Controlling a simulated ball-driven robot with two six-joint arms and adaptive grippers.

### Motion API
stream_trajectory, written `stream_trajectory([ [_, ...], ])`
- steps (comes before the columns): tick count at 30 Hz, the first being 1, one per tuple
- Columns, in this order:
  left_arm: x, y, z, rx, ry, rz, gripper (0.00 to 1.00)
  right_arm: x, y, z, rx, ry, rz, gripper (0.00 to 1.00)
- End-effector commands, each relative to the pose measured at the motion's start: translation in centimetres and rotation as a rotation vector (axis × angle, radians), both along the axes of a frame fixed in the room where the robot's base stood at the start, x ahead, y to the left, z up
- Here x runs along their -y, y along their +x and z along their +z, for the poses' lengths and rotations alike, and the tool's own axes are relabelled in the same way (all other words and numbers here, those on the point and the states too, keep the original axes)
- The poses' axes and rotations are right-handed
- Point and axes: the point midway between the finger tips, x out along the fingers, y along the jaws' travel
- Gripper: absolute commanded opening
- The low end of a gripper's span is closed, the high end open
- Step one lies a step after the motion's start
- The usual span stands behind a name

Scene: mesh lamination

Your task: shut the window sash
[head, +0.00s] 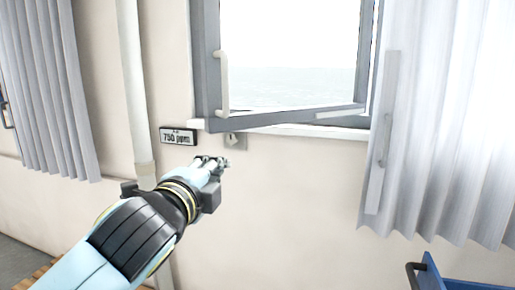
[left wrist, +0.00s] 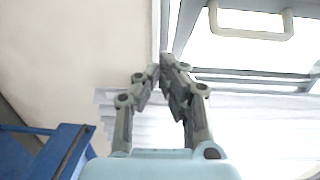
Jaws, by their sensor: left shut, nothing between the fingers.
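The window sash (head: 212,60) is a grey frame around a bright pane. Its bottom rail slants against the white sill, so it stands ajar. A pale, upright bar handle (head: 224,85) is on its left stile. A bar handle also shows at the top of the left wrist view (left wrist: 251,34). My left gripper (head: 218,163) is below the sill, in front of the wall, lower than the handle and apart from it. In the left wrist view its fingertips (left wrist: 167,66) are together and hold nothing. My right gripper is not in view.
A small sign reading 750 ppm (head: 178,136) is on the wall beside the sill (head: 300,130). Curtains hang at right (head: 450,110) and left (head: 52,90). A white pipe (head: 133,80) runs down the wall. A blue cart (head: 440,277) stands at bottom right.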

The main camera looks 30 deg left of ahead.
Motion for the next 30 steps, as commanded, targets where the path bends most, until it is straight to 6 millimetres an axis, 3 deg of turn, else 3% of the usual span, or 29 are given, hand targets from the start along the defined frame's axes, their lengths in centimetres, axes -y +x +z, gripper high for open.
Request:
stream_trajectory([
  [1,0.1,-0.3,3.0,0.035,0.004,-0.003,0.00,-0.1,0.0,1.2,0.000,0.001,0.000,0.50],
  [3,0.2,-0.3,4.2,0.046,0.004,-0.005,0.00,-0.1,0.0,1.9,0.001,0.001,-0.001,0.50],
  [11,-0.5,1.9,4.1,0.046,0.005,-0.006,0.00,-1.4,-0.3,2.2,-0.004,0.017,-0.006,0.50],
  [22,-2.8,9.4,4.2,0.045,0.001,-0.006,0.00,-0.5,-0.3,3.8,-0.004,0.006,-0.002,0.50],
  [30,-5.8,11.0,4.0,0.042,0.003,-0.007,0.00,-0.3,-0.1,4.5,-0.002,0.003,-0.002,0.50],
])
